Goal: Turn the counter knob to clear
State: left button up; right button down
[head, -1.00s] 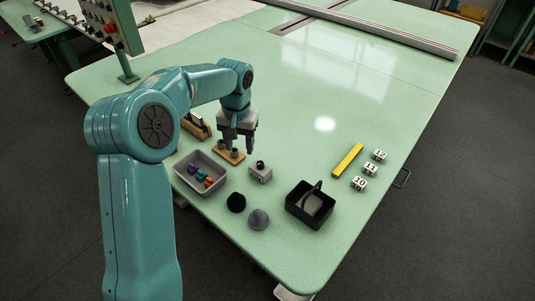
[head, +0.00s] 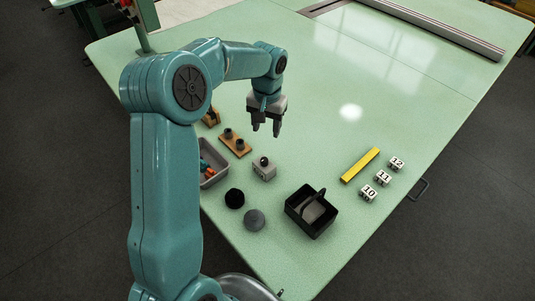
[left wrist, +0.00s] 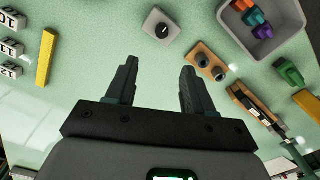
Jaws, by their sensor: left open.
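The counter is a small light-grey box with a dark round knob (head: 264,161) on top, standing on the green table. In the left wrist view the counter (left wrist: 160,30) and its knob show beyond my fingertips, a little right of the middle. My left gripper (head: 266,130) is open and empty above the table, just behind the counter and apart from it. Its two spread fingers also show in the left wrist view (left wrist: 155,65). I cannot read the knob's setting. My right gripper is in neither view.
A wooden block with two dark knobs (head: 235,144) and a grey tray (head: 211,180) lie left of the counter. A black ball (head: 234,198), a grey ball (head: 254,220) and a black caddy (head: 292,205) stand in front. A yellow bar (head: 360,165) and numbered blocks (head: 383,178) lie right.

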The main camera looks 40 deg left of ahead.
pick_arm(q)
jog(key=p, duration=0.1)
send_over(264, 160)
notch_tip(264, 160, down, 6)
jog(key=shift+s+r, duration=0.1)
jog(key=shift+s, duration=0.05)
jog(key=f, duration=0.2)
jog(key=f+p, duration=0.1)
jog(key=f, duration=0.3)
jog(key=shift+w+f, duration=0.25)
jog(key=shift+w, duration=0.05)
jog(key=shift+s+a+f, duration=0.1)
jog(key=shift+s+f, duration=0.1)
jog(key=shift+f, duration=0.35)
jog(key=shift+w+f, duration=0.15)
jog(key=shift+w, duration=0.15)
jog(key=shift+s, duration=0.2)
grip_shut()
